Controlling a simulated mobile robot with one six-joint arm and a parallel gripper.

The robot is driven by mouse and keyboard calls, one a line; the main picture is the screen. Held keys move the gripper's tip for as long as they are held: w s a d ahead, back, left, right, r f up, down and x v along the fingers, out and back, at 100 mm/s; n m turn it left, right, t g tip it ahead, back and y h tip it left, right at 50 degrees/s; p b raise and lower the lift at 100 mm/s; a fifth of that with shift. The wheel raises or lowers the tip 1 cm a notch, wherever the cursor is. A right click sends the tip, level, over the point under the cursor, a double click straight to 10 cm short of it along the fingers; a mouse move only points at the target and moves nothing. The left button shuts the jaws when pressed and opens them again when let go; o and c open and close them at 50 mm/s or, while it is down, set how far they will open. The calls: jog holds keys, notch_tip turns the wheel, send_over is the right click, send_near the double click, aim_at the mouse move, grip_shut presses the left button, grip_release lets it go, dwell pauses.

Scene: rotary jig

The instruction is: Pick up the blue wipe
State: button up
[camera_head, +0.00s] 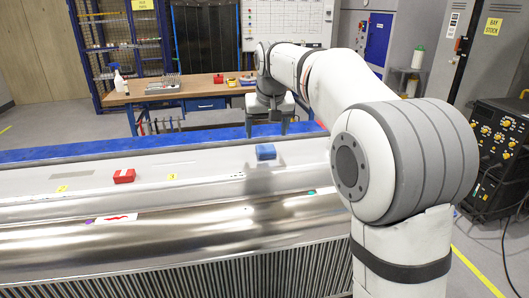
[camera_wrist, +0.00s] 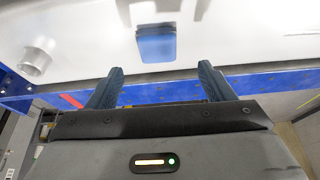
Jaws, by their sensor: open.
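The blue wipe (camera_head: 266,152) is a small blue block-like piece lying on the pale top surface of the jig, right of the middle in the head view. It also shows in the wrist view (camera_wrist: 156,44), at the upper middle, beyond the fingertips and between their lines. My gripper (camera_head: 267,128) is above and behind the wipe in the head view, apart from it. In the wrist view my gripper (camera_wrist: 159,70) has its two dark fingers spread wide with nothing between them.
A red block (camera_head: 124,176) lies on the jig's top (camera_head: 80,178) at the left. A blue beam (camera_head: 110,149) runs along the jig's far edge. A workbench (camera_head: 190,90) with tools stands behind. A grey cylindrical part (camera_wrist: 37,58) shows in the wrist view. The surface around the wipe is mostly clear.

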aim_at(266, 148)
jog(key=p+x, duration=0.1)
jog(key=x, duration=0.6)
jog(key=shift+w+d+f, duration=0.1)
jog(key=shift+d+f, duration=0.05)
jog(key=c, duration=1)
notch_tip(266, 148, up, 10)
jog(key=shift+r, duration=0.1)
jog(key=o, duration=0.4)
jog(key=c, duration=0.4)
jog(key=shift+o, duration=0.2)
